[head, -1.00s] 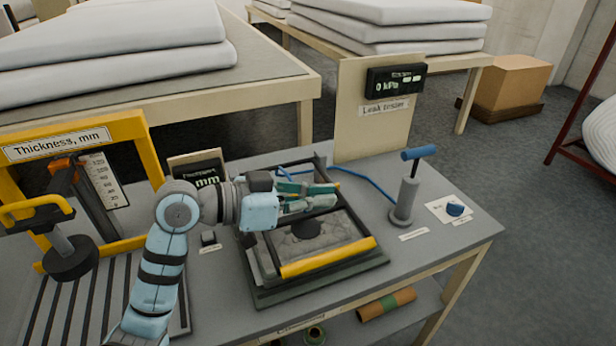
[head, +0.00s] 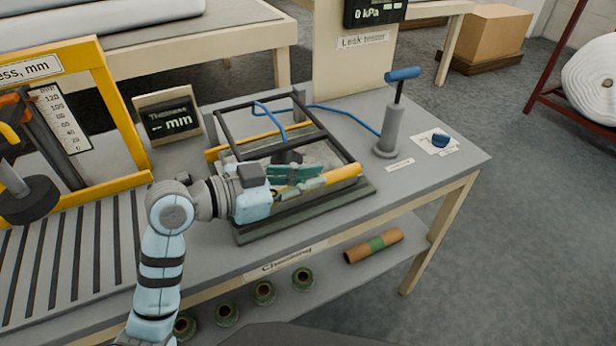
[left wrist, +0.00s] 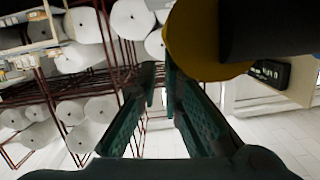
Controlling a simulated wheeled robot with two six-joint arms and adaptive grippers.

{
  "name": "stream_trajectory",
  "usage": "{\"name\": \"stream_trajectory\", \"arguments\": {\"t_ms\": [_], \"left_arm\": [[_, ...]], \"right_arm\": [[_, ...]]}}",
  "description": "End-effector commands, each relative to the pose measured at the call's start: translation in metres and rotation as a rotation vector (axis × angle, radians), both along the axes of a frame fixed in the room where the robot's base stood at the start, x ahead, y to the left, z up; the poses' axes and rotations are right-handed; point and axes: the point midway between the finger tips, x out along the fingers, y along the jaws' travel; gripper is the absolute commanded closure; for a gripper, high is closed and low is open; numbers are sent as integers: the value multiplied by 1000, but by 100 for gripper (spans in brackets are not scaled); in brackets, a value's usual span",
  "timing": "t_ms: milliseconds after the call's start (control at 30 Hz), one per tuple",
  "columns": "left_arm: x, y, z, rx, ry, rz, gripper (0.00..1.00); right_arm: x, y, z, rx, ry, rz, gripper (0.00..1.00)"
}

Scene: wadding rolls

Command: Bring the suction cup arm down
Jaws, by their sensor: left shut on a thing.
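The black-framed suction cup arm (head: 337,146) stands over a dark green base (head: 355,195) on the bench, with a blue hose running to it. A dark suction cup (head: 288,157) shows at its middle, above a grey sheet. My left gripper (head: 318,178) is at the front side of the frame, shut on the yellow bar (head: 346,174); the fingers hide part of that bar. In the left wrist view, a large yellow round end (left wrist: 200,45) shows close by the green fingers (left wrist: 165,85). My right gripper is not in view.
A hand pump (head: 392,125) with a blue handle stands right of the frame. A blue cap (head: 440,140) lies on a white card. The yellow thickness gauge (head: 118,100) is at left, a small display (head: 168,119) behind.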

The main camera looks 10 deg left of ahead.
Motion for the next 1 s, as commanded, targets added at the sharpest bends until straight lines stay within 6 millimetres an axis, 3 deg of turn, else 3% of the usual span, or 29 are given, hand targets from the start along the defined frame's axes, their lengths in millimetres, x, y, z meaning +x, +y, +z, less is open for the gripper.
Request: {"name": "stream_trajectory", "arguments": {"t_ms": [33,267,367,533,800,1000], "left_arm": [[-1,1,-11,14,32,0,100],[-1,2,-7,14,31,1,100],[-3,2,6,12,28,5,100],[-9,0,48,4,5,12,100],[-49,47,52,14,0,15,100],[-66,67,59,8,0,17,100]], "right_arm": [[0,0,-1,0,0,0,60],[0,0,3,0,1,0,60],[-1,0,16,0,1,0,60],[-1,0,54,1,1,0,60],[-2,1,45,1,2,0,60],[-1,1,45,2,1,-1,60]]}}
